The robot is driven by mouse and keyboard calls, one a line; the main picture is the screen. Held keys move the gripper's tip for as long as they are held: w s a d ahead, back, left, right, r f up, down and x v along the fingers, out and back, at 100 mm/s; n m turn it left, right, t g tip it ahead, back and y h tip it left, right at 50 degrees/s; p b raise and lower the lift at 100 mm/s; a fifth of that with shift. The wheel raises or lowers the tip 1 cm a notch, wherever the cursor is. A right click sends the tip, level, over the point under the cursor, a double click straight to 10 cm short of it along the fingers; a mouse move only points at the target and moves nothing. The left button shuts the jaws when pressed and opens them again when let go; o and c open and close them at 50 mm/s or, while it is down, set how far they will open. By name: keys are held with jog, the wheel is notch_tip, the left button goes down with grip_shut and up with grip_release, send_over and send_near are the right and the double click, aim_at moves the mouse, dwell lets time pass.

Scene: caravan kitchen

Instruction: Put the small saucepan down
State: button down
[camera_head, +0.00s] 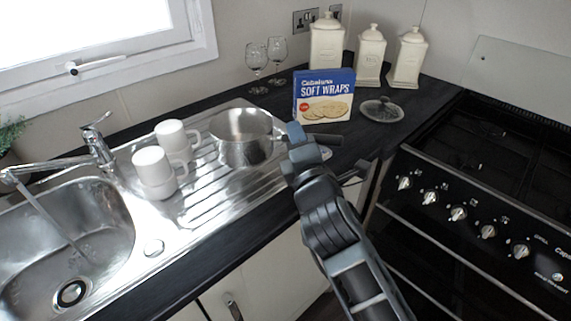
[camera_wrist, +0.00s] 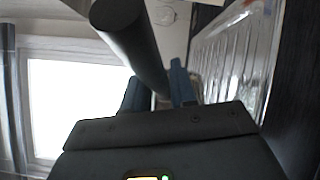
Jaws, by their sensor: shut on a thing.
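The small saucepan (camera_head: 245,150) is a shiny metal pan at the right end of the steel draining board (camera_head: 208,190). It looks upright. I cannot tell whether its base touches the board or hangs just above it. My gripper (camera_head: 298,135) is at the pan's right side, shut on its dark handle (camera_head: 325,140). In the wrist view, a thick dark bar, seemingly the handle (camera_wrist: 130,40), runs close to the blue fingertips of my gripper (camera_wrist: 158,88). My gripper hides the part of the handle near the pan.
Two white mugs (camera_head: 154,172) stand left of the pan beside the sink (camera_head: 75,235). A soft wraps box (camera_head: 323,97), a glass lid (camera_head: 382,110), wine glasses (camera_head: 257,62) and cream canisters (camera_head: 369,57) stand behind. A black cooker (camera_head: 480,185) is at right.

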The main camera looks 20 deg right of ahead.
jog(key=shift+w+a+f, duration=0.3)
jog(key=shift+a+f, duration=0.05)
jog(key=shift+a, duration=0.15)
jog(key=shift+w+a+f, duration=0.25)
jog(key=shift+a+f, duration=0.1)
jog(key=shift+a, duration=0.15)
jog(key=shift+f+b, duration=0.7)
jog(key=shift+f, duration=1.3)
jog(key=c, duration=0.9)
grip_release()
